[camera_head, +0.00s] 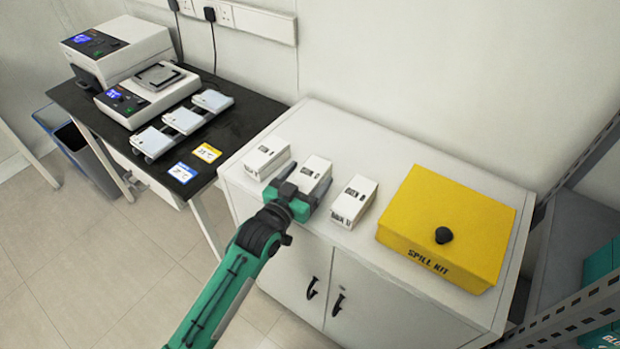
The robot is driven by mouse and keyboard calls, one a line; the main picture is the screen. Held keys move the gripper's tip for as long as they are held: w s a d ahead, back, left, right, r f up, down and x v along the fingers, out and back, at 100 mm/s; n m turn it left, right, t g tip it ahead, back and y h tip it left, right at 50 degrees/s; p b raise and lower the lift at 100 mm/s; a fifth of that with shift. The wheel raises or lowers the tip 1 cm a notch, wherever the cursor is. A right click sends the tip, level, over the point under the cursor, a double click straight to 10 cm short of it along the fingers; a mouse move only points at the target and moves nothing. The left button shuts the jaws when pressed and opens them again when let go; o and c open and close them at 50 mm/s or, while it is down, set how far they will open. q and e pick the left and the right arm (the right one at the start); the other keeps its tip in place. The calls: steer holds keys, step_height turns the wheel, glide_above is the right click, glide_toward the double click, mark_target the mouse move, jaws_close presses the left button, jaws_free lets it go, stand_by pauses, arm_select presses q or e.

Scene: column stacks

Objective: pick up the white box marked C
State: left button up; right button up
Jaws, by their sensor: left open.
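Three white boxes with small dark print stand in a row on the white cabinet top: a left box (266,157), a middle box (314,170) and a right box (354,201). The print is too small to tell surely which is marked C. My left gripper (304,181) is open, with its fingers on either side of the near end of the middle box. I cannot tell whether the fingers touch it. The gripper hides the box's near lower part. My right gripper is not in view.
A yellow spill kit box (447,222) with a black knob stands right of the boxes on the cabinet (395,150). A black bench (240,118) with white instruments is at the left. Grey shelving (565,230) stands at the right. Narrow gaps separate the boxes.

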arm_select(q)
steer(key=c, duration=1.2)
steer(key=shift+c, duration=0.2)
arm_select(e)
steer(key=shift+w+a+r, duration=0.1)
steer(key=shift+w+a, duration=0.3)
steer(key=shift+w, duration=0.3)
arm_select(q)
steer(key=shift+r, duration=0.15)
